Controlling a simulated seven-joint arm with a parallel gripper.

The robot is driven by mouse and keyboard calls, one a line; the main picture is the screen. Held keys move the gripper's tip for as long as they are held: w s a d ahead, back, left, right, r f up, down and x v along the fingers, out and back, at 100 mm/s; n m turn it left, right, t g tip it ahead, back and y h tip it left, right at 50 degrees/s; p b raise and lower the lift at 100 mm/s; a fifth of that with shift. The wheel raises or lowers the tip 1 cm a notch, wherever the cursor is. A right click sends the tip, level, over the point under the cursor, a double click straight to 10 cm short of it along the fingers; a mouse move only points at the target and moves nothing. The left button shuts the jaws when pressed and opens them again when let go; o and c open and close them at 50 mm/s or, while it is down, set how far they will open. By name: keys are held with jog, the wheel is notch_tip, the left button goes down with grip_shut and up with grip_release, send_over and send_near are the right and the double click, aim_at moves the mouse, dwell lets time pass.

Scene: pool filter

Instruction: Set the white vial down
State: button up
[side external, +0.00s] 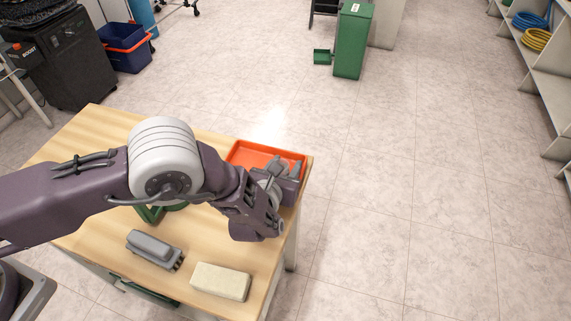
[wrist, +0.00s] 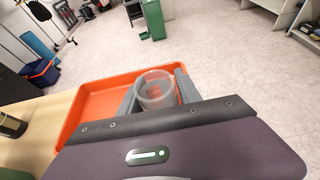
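The white vial (wrist: 155,90) looks translucent and round, with its open rim facing up in the wrist view. My gripper (wrist: 157,94) has one finger on each side of it, and both appear to touch its wall. In the side view my gripper (side external: 284,168) is over the right end of the orange tray (side external: 240,154), and I cannot make out the vial there. Whether the vial's base touches the tray is hidden.
The tray sits at the wooden table's (side external: 95,125) far right corner, near the edge. A grey block-like tool (side external: 152,248) and a beige block (side external: 220,281) lie on the near side. A green object (side external: 150,214) is partly hidden under my arm. A dark container (wrist: 12,125) stands left of the tray.

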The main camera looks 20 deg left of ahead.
jog(key=shift+s+r, duration=0.2)
jog(key=shift+r, duration=0.05)
jog(key=v, duration=1.1)
jog(key=shift+s+r, duration=0.15)
jog(key=shift+s, duration=0.15)
jog(key=w+a+r+n+g+y, duration=0.2)
jog(key=a+r+n+y, duration=0.4)
jog(key=a+r+n, duration=0.6)
jog(key=s+a+r+n+g+y, duration=0.1)
jog(key=s+a+r+n+g, duration=0.25)
jog(key=a, duration=0.35)
jog(key=s+a+r+n+g+y, duration=0.1)
jog(key=s+a+r+n+g, duration=0.1)
jog(key=s+a+r+n, duration=0.45)
jog(key=s+a+r+n+g+h, duration=0.3)
jog(key=s+a+n, duration=0.25)
jog(key=s, duration=0.35)
jog(key=s+d+r+n+t+h, duration=0.2)
jog(key=s+d+n+h, duration=0.3)
jog(key=n, duration=0.3)
jog(key=shift+s+d+r+t, duration=0.35)
jog(key=shift+s+d+r, duration=0.1)
jog(key=shift+s, duration=0.45)
